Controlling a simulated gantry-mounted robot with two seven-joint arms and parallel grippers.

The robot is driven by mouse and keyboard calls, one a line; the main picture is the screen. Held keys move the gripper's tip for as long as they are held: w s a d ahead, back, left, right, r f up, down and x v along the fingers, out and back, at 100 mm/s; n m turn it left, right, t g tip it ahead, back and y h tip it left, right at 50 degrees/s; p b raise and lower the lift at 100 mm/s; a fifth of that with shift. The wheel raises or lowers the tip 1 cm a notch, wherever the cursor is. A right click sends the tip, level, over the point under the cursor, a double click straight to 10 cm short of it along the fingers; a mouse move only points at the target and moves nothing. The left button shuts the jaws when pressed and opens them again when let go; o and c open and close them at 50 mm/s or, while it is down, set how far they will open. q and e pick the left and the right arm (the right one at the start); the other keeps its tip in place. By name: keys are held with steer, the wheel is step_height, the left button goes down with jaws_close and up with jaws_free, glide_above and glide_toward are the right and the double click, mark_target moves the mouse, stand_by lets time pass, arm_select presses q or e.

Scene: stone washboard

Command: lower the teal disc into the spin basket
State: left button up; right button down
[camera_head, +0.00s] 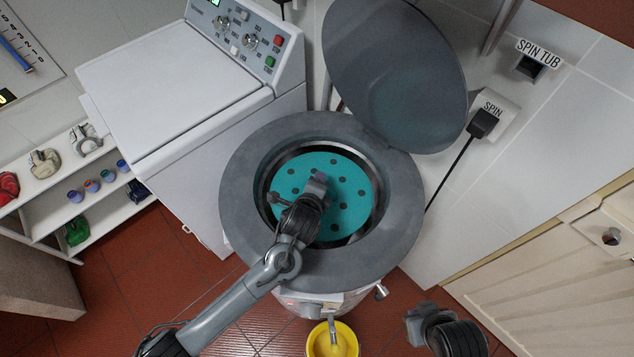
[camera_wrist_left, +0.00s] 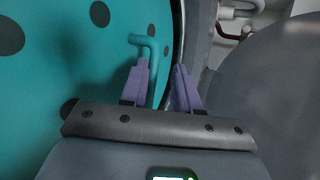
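The teal disc (camera_head: 350,185), with several dark round holes, lies within the round opening of the spin tub (camera_head: 245,180). The basket's metal wall (camera_head: 376,212) shows around its edge; I cannot tell how deep the disc sits. My left gripper (camera_head: 318,182) is over the disc. In the left wrist view its purple fingers (camera_wrist_left: 161,75) are apart. The disc's bent teal handle (camera_wrist_left: 152,62) rises beside the left finger, partly hidden by it; the other finger is clear of it. My right gripper (camera_head: 415,322) is low at the right, away from the tub, its fingers unclear.
The tub's grey lid (camera_head: 395,70) stands open behind the opening. A white washer (camera_head: 170,85) stands to the left, and shelves with small items (camera_head: 90,190) lie further left. A yellow bucket (camera_head: 318,343) is on the red floor below the tub. A plug (camera_head: 482,122) and cord hang at the right.

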arm_select(q)
steer(key=shift+o, duration=0.8)
steer(key=shift+s, duration=0.1)
